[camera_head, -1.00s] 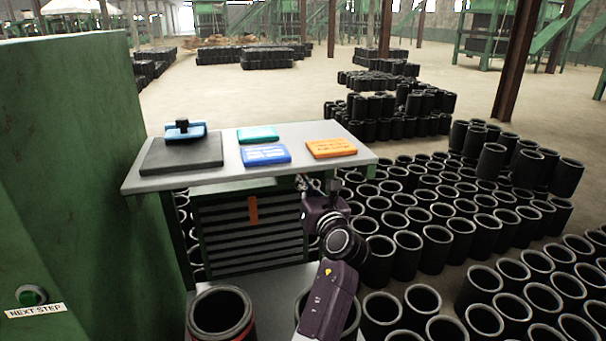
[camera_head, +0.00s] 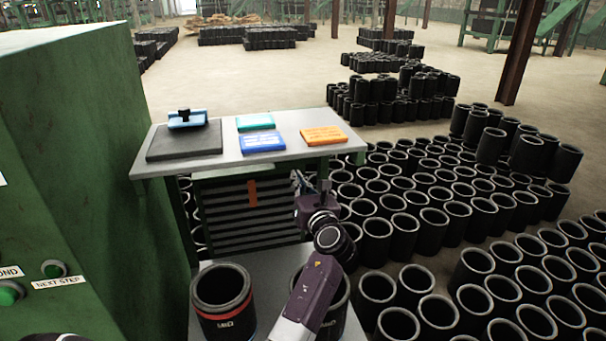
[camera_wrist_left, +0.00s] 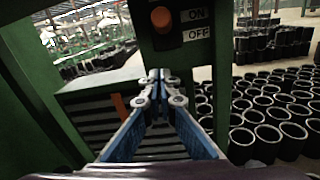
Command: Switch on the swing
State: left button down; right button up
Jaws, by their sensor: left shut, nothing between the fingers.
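In the left wrist view an orange round switch knob (camera_wrist_left: 161,18) sits on a green post, with an ON label (camera_wrist_left: 198,13) above an OFF label (camera_wrist_left: 198,33) to its right. My left gripper (camera_wrist_left: 158,82) is shut with nothing between its blue fingers, and its tips show just below the knob in the picture. Whether they touch the post, I cannot tell. In the head view my left gripper (camera_head: 299,182) is in front of the grey worktop's front edge, and the knob is not visible there.
A green cabinet (camera_head: 80,130) with green buttons (camera_head: 54,268) and a NEXT STEP label stands at the left. A grey worktop (camera_head: 225,165) holds coloured cards. A black sleeve (camera_head: 222,300) stands below on a grey surface. Many sleeves (camera_head: 435,220) crowd the floor at right.

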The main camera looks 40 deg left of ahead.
pick_arm(q)
jog(key=s+d+r+b, duration=0.1)
jog(key=s+d+r, duration=0.3)
jog(key=d+r, duration=0.2)
pick_arm(e)
jog(key=shift+w+f, duration=0.15)
jog(key=shift+f, duration=0.4)
pick_arm(q)
jog(key=shift+s+d+r, duration=0.1)
jog(key=shift+s, duration=0.05)
